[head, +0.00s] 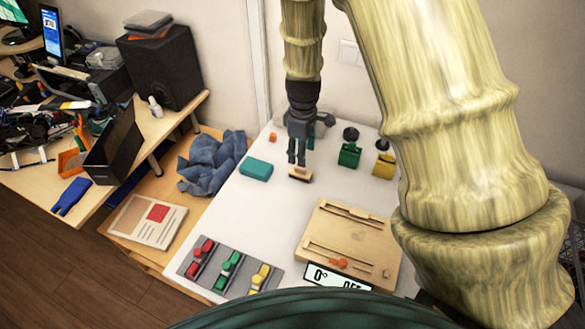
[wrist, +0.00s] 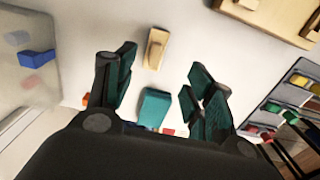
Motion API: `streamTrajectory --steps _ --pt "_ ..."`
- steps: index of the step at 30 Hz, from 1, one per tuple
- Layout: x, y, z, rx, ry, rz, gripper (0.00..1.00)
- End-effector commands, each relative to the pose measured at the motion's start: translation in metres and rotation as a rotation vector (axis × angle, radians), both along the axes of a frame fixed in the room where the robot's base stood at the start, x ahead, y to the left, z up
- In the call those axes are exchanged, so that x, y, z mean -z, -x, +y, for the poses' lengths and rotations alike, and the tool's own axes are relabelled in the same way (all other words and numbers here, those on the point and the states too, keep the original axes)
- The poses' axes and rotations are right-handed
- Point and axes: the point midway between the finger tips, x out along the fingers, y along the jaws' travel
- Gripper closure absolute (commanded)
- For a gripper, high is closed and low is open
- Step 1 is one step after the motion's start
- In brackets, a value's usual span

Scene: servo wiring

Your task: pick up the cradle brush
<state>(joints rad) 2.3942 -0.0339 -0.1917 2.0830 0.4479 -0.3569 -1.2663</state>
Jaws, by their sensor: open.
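The cradle brush appears to be the small pale wooden block with a dark underside (head: 300,174), lying on the white table. It also shows in the wrist view (wrist: 156,48), just beyond and between the fingers. My gripper (head: 297,160) points down right above it in the head view, and its fingertips overlap the block's top edge there. I cannot tell the exact height gap to the brush.
A teal block (head: 256,168) lies left of the brush, with a small orange cube (head: 273,137) behind. Green (head: 349,154) and yellow (head: 384,165) black-knobbed pieces stand to the right. A slotted wooden board (head: 335,228) and a grey connector panel (head: 213,283) lie in front.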

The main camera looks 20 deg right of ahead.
Motion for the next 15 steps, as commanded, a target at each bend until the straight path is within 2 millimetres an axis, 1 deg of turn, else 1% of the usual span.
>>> streamTrajectory --steps 5,15 --pt "0.007 -0.002 0.001 -0.005 -0.004 0.0 0.46" --pt "0.044 -0.002 0.001 -0.007 -0.003 0.001 0.46"
